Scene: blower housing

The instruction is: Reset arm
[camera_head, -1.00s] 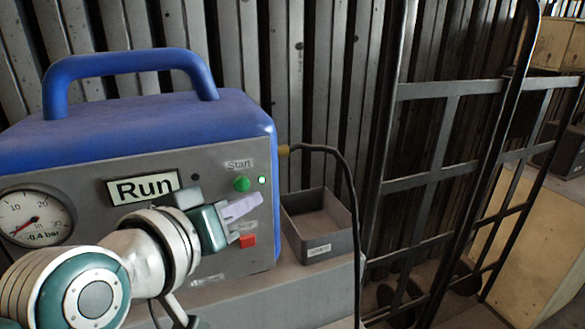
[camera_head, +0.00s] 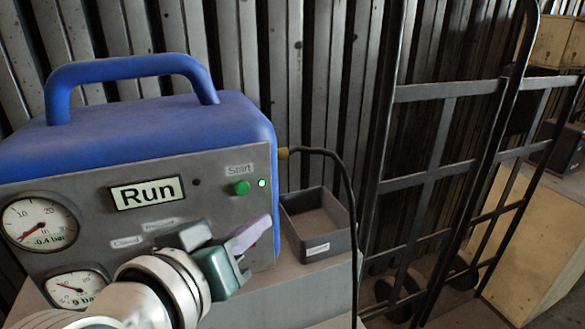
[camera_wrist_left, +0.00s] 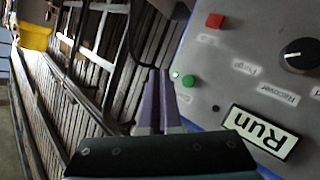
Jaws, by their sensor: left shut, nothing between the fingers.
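My left gripper (camera_head: 247,238) is in front of the lower right part of the blue-topped blower housing (camera_head: 140,125). Its purple fingers are shut with nothing between them. In the left wrist view the closed fingers (camera_wrist_left: 158,100) point along the panel, close beside the green Start button (camera_wrist_left: 188,81) in the picture; I cannot tell the gap. The green Start button also shows in the head view (camera_head: 242,187), with a lit green lamp beside it. The display (camera_head: 146,193) reads "Run". The red button (camera_wrist_left: 215,20) shows in the wrist view and is hidden in the head view. My right gripper is not in view.
A small open grey bin (camera_head: 318,248) stands right of the housing on a grey surface. A black cable (camera_head: 335,160) runs from the housing's side down past the bin. A black metal hand truck (camera_head: 440,180) stands further right, near a wooden crate (camera_head: 535,245).

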